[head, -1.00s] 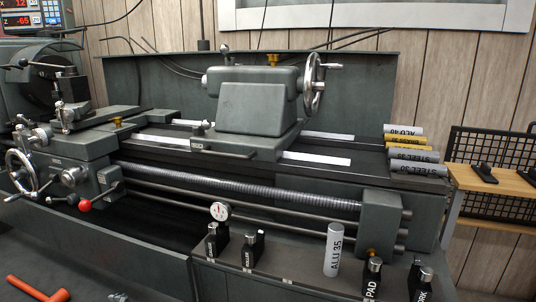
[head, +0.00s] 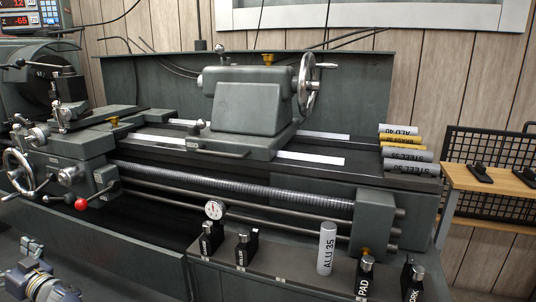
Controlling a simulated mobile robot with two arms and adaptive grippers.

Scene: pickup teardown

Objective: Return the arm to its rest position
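The end of my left arm, with what looks like its gripper (head: 33,248), shows at the lower left corner, in front of the lathe. It is small and partly cut off, so I cannot tell whether its fingers are open or shut. I see nothing clearly held in it. My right arm and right gripper are not in view.
The lathe (head: 245,108) fills the middle. A ledge (head: 285,276) at its front carries a dial gauge (head: 214,210), an upright ALU 35 bar (head: 326,249) and several black holders. Labelled bars (head: 405,154) lie at the lathe's right end, near a wooden table (head: 480,180).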

